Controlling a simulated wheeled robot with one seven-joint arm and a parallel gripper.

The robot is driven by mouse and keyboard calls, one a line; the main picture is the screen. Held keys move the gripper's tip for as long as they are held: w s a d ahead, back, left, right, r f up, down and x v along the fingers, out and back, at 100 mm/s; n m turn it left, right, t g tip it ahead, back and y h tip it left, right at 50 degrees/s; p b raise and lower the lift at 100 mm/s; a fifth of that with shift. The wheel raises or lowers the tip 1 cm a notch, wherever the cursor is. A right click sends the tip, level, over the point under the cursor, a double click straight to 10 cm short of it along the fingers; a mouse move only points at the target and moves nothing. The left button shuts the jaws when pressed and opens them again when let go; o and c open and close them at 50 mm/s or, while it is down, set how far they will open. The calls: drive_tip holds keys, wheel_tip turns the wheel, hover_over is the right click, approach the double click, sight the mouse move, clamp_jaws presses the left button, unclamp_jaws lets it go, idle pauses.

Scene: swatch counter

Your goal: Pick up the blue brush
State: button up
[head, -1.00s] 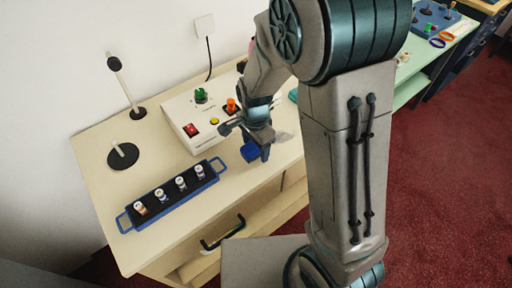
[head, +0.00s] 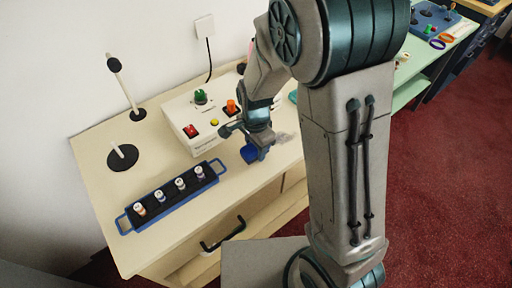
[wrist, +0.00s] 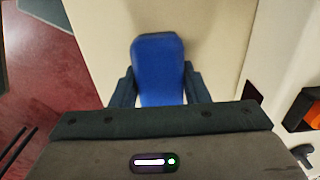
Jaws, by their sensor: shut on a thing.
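The blue brush (head: 249,153) is in my gripper (head: 262,155), over the right part of the counter in the head view. In the wrist view the blue part of the brush (wrist: 160,68) stands between the two dark fingers of my gripper (wrist: 160,90), which are shut on it. A pale part shows just right of the gripper in the head view; I cannot tell if it belongs to the brush. I cannot tell whether the brush touches the counter.
A blue-handled tray (head: 127,219) with several small vials lies on the counter (head: 100,178). Behind the gripper stands a white control box (head: 176,115) with knobs and buttons. A black round base with a post (head: 122,157) is at left. A drawer handle (head: 223,235) is on the front.

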wheel_tip(320, 180, up, 5)
drive_tip(key=s+d+r, duration=0.2)
drive_tip(key=d+r, duration=0.1)
drive_tip(key=d, duration=0.2)
drive_tip(key=s+d+r+b, duration=0.1)
drive_tip(key=d+r, duration=0.2)
drive_tip(key=d, duration=0.3)
drive_tip(key=shift+s+r, duration=0.3)
drive_tip(key=shift+s, duration=0.05)
